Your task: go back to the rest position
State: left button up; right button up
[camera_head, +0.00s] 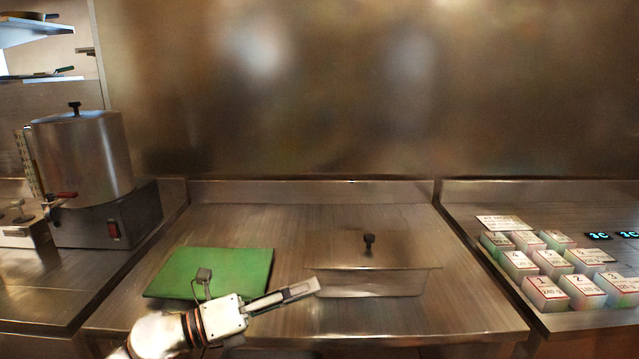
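My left gripper (304,290) comes in from the bottom left, over the front of the steel counter (410,220). It points right, and its tip overlaps the left end of a lidded steel pan (380,283) in the picture. I cannot tell whether it touches the pan. The fingers show as one narrow bar seen from the side, so their opening is unclear. Nothing held shows at the tip. My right gripper is not in view.
A green cutting board (235,262) lies left of the pan, partly behind my gripper. A large steel pot (82,155) stands on a base at the left. Several labelled boxes (545,292) stand on the right counter. A steel wall (330,100) closes off the back.

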pick_arm(q)
jog(key=s+a+f+n+t+y, duration=0.2)
jog(key=a+f+n+t+y, duration=0.25)
jog(key=f+n, duration=0.65)
jog(key=s+a+f+n+t+y, duration=0.2)
jog(key=a+f+n+t+y, duration=0.45)
jog(key=n, duration=0.75)
jog(key=s+a+f+n+g+y, duration=0.1)
jog(key=s+f+n+g, duration=0.3)
jog(key=s+f, duration=0.4)
jog(key=s+a+f+n+g+y, duration=0.2)
jog(key=s+a+f+n+g, duration=0.2)
jog(key=s+f, duration=0.5)
notch_tip(320, 180, down, 6)
jog(key=shift+s+a+r+n, duration=0.1)
jog(key=shift+s+a+n, duration=0.15)
jog(key=shift+n, duration=0.85)
